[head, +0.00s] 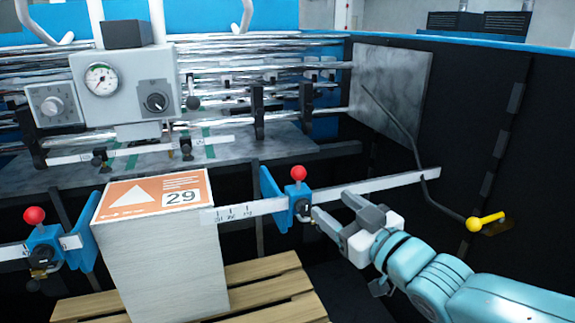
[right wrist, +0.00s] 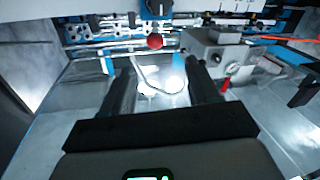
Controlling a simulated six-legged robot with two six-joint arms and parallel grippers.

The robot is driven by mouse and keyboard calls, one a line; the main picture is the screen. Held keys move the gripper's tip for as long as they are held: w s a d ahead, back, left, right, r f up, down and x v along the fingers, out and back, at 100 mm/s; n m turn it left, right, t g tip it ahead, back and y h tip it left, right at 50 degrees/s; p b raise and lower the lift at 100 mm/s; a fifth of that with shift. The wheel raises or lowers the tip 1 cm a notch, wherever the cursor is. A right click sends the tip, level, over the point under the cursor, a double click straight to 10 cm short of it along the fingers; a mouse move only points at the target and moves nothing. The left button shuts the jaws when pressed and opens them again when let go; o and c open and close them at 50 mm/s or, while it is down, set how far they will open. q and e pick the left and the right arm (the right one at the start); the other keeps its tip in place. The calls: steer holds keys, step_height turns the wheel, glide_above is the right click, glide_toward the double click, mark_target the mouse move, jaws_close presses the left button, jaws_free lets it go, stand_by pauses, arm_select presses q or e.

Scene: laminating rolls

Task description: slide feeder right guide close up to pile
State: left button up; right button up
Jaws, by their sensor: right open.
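The pile (head: 160,250) is a tall stack of white sheets with an orange top sheet marked 29. The right guide (head: 271,195) is a blue plate and block with a red knob (head: 298,173), mounted on a white ruler bar (head: 385,183). A gap separates it from the pile's right side. My right gripper (head: 333,208) is open and empty, just right of the guide. In the right wrist view, a red knob (right wrist: 155,42) shows beyond and between the spread fingers. My left gripper is not in view.
The left guide (head: 45,245), also blue with a red knob, stands at the pile's left. The pile rests on a wooden pallet (head: 265,287). A bent rod with a yellow handle (head: 486,221) is at the right. Metal rollers and a gauge box (head: 125,85) are behind.

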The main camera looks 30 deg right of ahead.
mark_target(294, 171)
steer(key=w+p, duration=0.1)
steer(key=w, duration=0.4)
steer(key=w+d+p, duration=0.1)
steer(key=w, duration=0.4)
steer(key=w+p, duration=0.2)
steer(key=w, duration=0.2)
steer(key=shift+w+d+r, duration=0.15)
steer(key=shift+w+r, duration=0.1)
steer(key=shift+w, duration=0.15)
steer(key=shift+w+d+f, duration=0.1)
steer(key=shift+w, duration=0.55)
steer(key=shift+s, duration=0.1)
jaws_close()
